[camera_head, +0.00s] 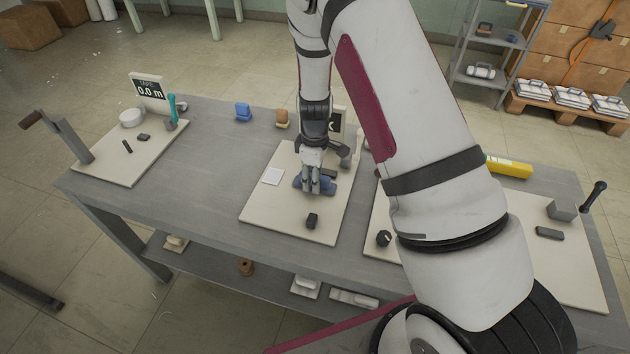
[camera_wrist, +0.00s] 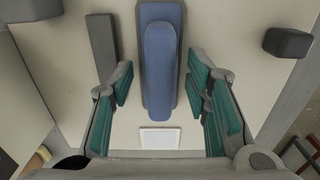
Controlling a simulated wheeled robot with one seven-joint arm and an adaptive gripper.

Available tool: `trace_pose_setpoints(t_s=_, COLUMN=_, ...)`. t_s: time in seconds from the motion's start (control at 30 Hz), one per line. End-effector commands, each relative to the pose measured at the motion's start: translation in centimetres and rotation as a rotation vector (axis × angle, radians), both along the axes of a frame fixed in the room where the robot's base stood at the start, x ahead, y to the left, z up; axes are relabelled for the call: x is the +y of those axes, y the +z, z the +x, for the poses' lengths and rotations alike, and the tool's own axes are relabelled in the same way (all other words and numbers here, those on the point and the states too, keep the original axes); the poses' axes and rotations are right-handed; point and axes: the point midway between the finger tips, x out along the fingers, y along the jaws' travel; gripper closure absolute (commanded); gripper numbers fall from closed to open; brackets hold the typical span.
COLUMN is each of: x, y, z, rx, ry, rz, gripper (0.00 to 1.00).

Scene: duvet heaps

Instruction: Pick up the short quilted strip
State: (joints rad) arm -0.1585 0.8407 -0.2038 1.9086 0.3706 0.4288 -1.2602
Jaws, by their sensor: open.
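I see nothing that I can make out as a quilted strip. A smooth blue piece (camera_wrist: 160,75), long and round-ended on a wider blue base, lies between the spread fingers of my gripper (camera_wrist: 161,92) in the wrist view. The teal-padded fingers stand apart on either side, with gaps to the blue piece. In the head view my gripper (camera_head: 315,184) points down over the same blue piece (camera_head: 299,183), which it partly hides, on a pale board (camera_head: 277,211).
A white square (camera_head: 272,176) and a dark block (camera_head: 312,221) lie on the board. A dark bar (camera_wrist: 102,50) lies left of the blue piece in the wrist view. More pale boards with fixtures stand left and right on the grey table (camera_head: 215,150).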

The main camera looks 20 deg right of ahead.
Motion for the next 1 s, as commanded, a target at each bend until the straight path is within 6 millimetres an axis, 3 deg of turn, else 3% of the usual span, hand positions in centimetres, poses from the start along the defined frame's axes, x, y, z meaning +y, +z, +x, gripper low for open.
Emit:
trace_pose_setpoints(t_s=0.23, x=0.0, y=-0.1, z=0.0, rx=0.0, ry=0.0, rz=0.0, gripper=0.59)
trace_pose_setpoints(t_s=0.4, x=0.0, y=-0.1, z=0.0, rx=0.0, ry=0.0, rz=0.0, gripper=0.97)
trace_pose_setpoints(t_s=0.43, x=0.0, y=-0.1, z=0.0, rx=0.0, ry=0.0, rz=0.0, gripper=1.0)
trace_pose_setpoints(t_s=0.77, x=0.0, y=0.0, z=0.0, rx=-0.001, ry=0.0, rz=0.001, gripper=1.0)
trace_pose_setpoints(t_s=1.0, x=0.0, y=1.2, z=0.1, rx=-0.002, ry=0.0, rz=0.001, gripper=1.0)
